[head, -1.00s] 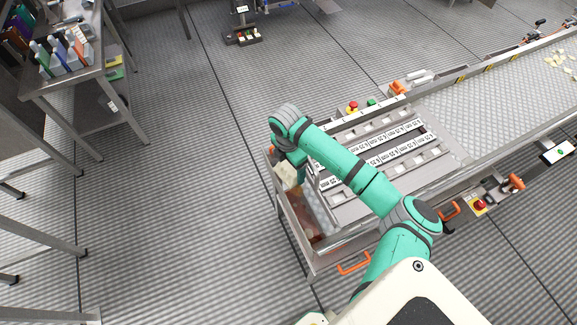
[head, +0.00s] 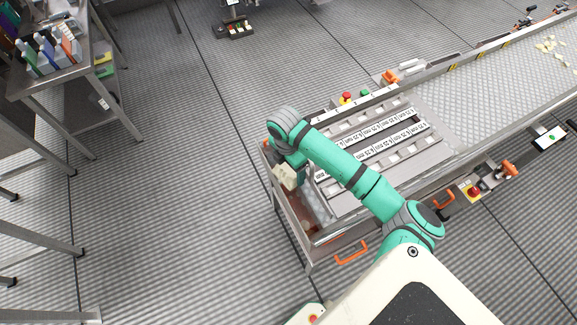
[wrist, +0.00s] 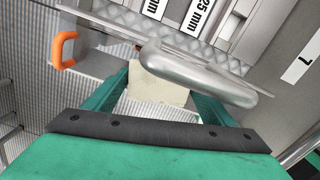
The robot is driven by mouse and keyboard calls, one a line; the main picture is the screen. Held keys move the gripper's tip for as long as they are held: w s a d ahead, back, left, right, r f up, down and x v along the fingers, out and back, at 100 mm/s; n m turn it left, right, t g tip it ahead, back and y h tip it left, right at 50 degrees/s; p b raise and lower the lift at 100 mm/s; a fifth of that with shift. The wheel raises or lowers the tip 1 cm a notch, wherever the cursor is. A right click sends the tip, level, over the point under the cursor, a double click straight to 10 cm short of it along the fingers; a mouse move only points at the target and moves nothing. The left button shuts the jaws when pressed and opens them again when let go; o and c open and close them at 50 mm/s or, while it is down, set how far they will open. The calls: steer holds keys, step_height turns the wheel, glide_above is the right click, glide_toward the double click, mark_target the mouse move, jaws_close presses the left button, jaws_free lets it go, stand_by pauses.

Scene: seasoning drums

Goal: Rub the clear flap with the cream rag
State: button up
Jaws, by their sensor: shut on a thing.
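The cream rag (head: 285,177) is at the left end of the conveyor machine, at the outer side of its end frame. In the wrist view the cream rag (wrist: 157,84) sits between the two green fingers. My gripper (head: 289,170) is shut on the rag, its fingers mostly hidden under the arm in the head view; in the wrist view my gripper (wrist: 153,92) shows from behind. A see-through, brownish panel (head: 311,213) in the end frame looks like the clear flap. I cannot tell whether the rag touches it.
Slotted plates with size labels (head: 370,150) lie just right of my gripper. A rounded metal bar (wrist: 200,75) passes close to the fingers. Orange handles (head: 351,253) stick out on the near side. A table with bottles (head: 50,65) stands far left; floor between is clear.

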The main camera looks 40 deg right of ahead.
mark_target(295, 178)
steer(key=shift+s+a+f, duration=0.1)
steer(key=shift+s+a, duration=0.1)
steer(key=shift+s, duration=0.5)
steer(key=shift+s+a, duration=0.2)
steer(key=shift+s, duration=0.45)
steer(key=shift+s+a+f, duration=0.1)
steer(key=shift+s+a, duration=0.1)
steer(key=shift+s, duration=0.5)
steer(key=shift+s+a+r, duration=0.15)
steer(key=shift+s, duration=1.3)
steer(key=shift+w+r, duration=0.1)
steer(key=shift+w, duration=0.05)
steer(key=shift+w+d, duration=0.2)
steer(key=shift+w, duration=1)
steer(key=shift+w+d, duration=0.2)
steer(key=shift+w, duration=0.95)
steer(key=shift+w+d+f, duration=0.1)
steer(key=shift+w+d, duration=0.15)
steer(key=shift+w, duration=0.25)
steer(key=shift+w+d+f, duration=0.1)
steer(key=shift+w+d, duration=0.1)
steer(key=shift+w, duration=0.3)
steer(key=shift+w+d+r, duration=0.1)
steer(key=shift+w+d, duration=0.1)
steer(key=shift+w, duration=0.75)
steer(key=shift+w+d+r, duration=0.1)
steer(key=shift+w+d, duration=0.05)
steer(key=shift+w, duration=0.75)
steer(key=shift+w, duration=0.1)
